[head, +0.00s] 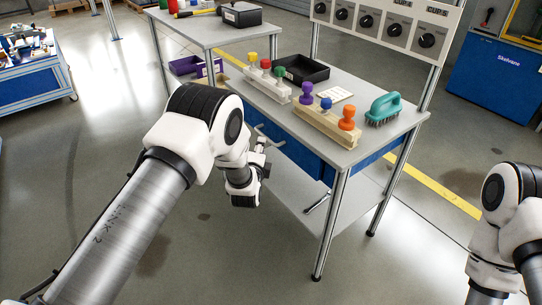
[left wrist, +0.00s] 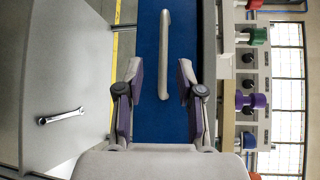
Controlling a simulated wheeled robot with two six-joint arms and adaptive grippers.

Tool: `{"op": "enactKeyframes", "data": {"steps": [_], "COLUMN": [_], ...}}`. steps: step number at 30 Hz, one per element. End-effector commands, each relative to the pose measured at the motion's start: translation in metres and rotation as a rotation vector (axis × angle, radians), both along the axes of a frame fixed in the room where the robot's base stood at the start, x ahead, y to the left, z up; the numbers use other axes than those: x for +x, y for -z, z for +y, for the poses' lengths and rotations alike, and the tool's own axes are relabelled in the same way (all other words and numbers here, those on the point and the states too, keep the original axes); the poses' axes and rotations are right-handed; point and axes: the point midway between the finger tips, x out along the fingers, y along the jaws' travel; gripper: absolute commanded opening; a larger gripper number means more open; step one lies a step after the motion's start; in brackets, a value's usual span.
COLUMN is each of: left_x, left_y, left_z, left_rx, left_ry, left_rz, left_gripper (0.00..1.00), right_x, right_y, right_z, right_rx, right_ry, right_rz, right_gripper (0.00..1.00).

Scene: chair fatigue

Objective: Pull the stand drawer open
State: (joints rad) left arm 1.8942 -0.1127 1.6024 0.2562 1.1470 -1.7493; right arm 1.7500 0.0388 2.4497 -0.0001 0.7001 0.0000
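The stand's blue drawer (head: 298,151) is under the tabletop, with its front partly hidden by my left arm. Its front (left wrist: 152,122) fills the middle of the left wrist view, with a grey bar handle (left wrist: 165,45) running up the picture. My left gripper (head: 262,143) is beside the drawer front. In the left wrist view the left gripper (left wrist: 163,85) is open, with one finger on each side of the handle's line and a gap to the bar. The drawer looks flush with the stand. My right arm is at the lower right; its gripper is out of view.
A wrench (left wrist: 60,116) lies on the lower shelf (left wrist: 60,60). Floor left of the stand is clear.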

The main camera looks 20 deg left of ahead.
Motion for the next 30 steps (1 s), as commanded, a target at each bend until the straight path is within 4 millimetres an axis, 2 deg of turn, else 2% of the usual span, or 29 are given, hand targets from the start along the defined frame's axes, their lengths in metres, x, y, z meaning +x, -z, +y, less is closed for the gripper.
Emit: {"op": "enactKeyframes", "data": {"steps": [12, 21, 22, 24, 25, 30], "left_x": [0.066, 0.073, 0.073, 0.073, 0.073, 0.073], "left_y": [0.009, 0.009, 0.009, 0.009, 0.009, 0.009], "left_z": [0.009, 0.01, 0.01, 0.01, 0.01, 0.01], "left_rx": [-0.002, -0.001, -0.001, -0.001, -0.001, -0.001], "left_ry": [0.0, 0.0, 0.0, 0.0, 0.0, 0.0], "left_rz": [0.002, 0.005, 0.005, 0.005, 0.004, 0.004], "left_gripper": [0.37, 0.37, 0.34, 0.09, 0.0, 0.0], "right_x": [0.0, 0.0, 0.0, 0.0, 0.0, 0.0], "right_y": [0.015, 0.015, 0.015, 0.015, 0.015, 0.015], "right_z": [0.0, 0.0, 0.0, 0.0, 0.0, 0.0], "right_rx": [0.0, 0.0, 0.0, 0.0, 0.0, 0.0], "right_ry": [0.001, 0.001, 0.001, 0.001, 0.001, 0.001], "right_rz": [0.0, 0.0, 0.0, 0.0, 0.0, 0.0], "right_gripper": [0.4, 0.4, 0.4, 0.4, 0.4, 0.4]}}
